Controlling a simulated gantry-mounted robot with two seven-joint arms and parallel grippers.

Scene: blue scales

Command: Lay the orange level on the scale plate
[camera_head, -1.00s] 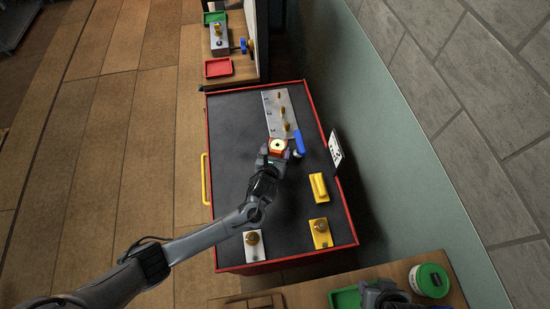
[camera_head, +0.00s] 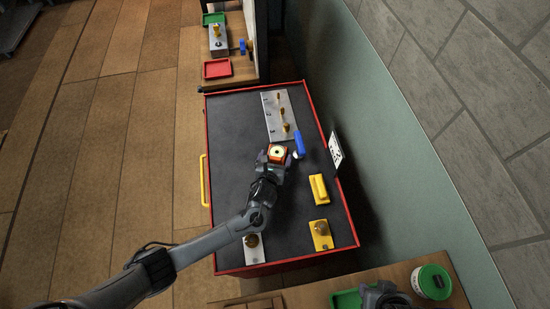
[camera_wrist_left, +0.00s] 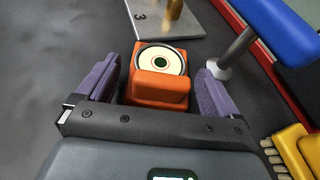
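The orange level (camera_head: 277,154) is a small orange block with a round pale vial that has a dark centre. Finger contact is hard to make out, but the level has moved along with the gripper. It is by the near end of a grey numbered plate (camera_head: 273,112) with brass posts. I cannot tell which surface is the scale plate. My right gripper (camera_head: 383,295) shows only partly at the bottom edge.
A blue piece on a metal post (camera_head: 299,144) stands just right of the level. A yellow block (camera_head: 318,188) and a yellow plate with a brass knob (camera_head: 322,241) are to the right. A wooden shelf with red tray (camera_head: 217,68) is behind. The dark top's left side is free.

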